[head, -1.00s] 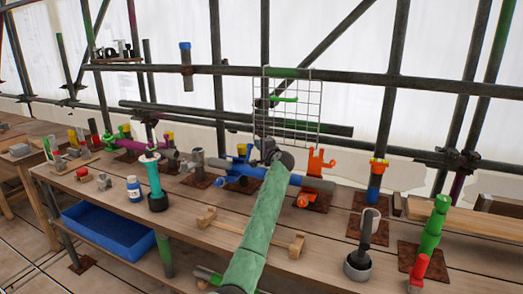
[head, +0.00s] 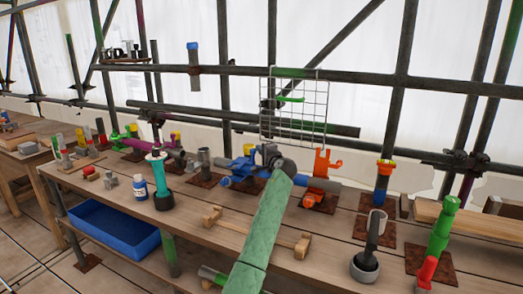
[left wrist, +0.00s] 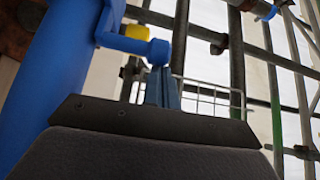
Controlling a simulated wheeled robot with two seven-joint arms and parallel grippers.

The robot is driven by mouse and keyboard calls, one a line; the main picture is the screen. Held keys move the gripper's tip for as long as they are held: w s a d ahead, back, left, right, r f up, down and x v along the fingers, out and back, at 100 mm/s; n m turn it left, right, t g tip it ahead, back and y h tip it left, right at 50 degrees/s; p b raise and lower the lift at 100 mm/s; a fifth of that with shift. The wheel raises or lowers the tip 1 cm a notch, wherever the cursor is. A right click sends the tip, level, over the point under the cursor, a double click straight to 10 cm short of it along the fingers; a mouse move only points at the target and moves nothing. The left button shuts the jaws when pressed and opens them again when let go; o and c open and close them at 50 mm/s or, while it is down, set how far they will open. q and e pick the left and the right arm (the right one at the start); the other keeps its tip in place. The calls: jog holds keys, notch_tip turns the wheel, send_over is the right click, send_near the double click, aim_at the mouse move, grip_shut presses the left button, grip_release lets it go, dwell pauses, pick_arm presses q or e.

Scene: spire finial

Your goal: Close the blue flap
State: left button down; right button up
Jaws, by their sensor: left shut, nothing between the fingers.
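The blue clamp with its flap (head: 240,166) sits on the bench, around or against a blue horizontal tube. In the left wrist view a blue arm with a round knob (left wrist: 133,44) and a yellow cap (left wrist: 137,32) stands out from the large blue tube (left wrist: 60,75). My left gripper (head: 265,151) is just right of the clamp and partly covers the tube. Its fingers (left wrist: 163,78) are shut and empty, with their tips close to the knob; I cannot tell whether they touch. My right gripper is not in view.
An orange clamp (head: 319,170) stands close on the right of my gripper. A wire grid (head: 298,115) hangs behind. A wooden rack (head: 262,232) lies in front, partly behind my arm. A teal-and-black tool (head: 158,180) and a grey cup (head: 364,266) stand on the bench.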

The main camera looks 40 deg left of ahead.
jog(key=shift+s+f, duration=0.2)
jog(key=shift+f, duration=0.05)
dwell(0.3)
